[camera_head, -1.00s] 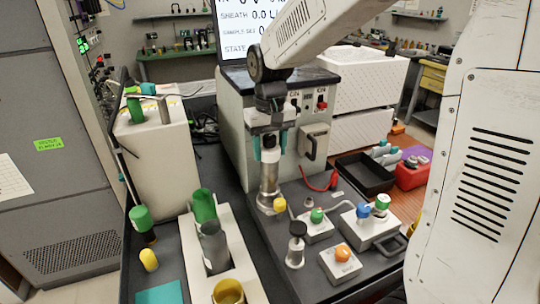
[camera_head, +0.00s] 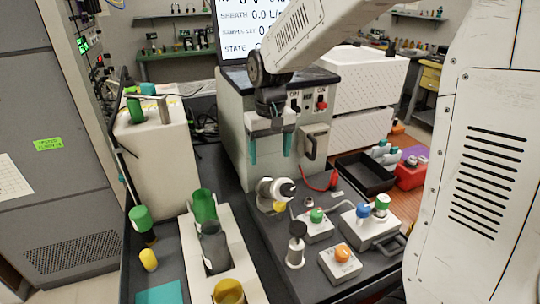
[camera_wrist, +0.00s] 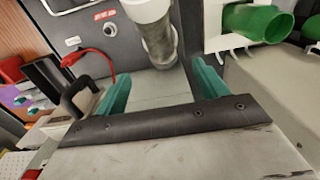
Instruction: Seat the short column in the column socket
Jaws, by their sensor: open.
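The short column, a grey cylinder with a white end, shows in the head view (camera_head: 265,195) on the dark bench in front of the instrument. It is tilted well off upright, its white end with a dark centre toward the right. In the wrist view the column (camera_wrist: 158,42) lies past the fingertips, with its white part toward the top edge. My gripper (camera_head: 270,147) is open and empty above it, its teal fingers apart; the fingers also show in the wrist view (camera_wrist: 161,86). I cannot make out the column socket; it may be hidden near the column.
A yellow knob (camera_head: 279,206) is close to the column. Grey blocks with green (camera_head: 316,215), blue (camera_head: 362,210) and orange (camera_head: 342,252) knobs stand right. A dark-topped plunger (camera_head: 296,245) is in front. A white rack (camera_head: 235,250) with cups is left.

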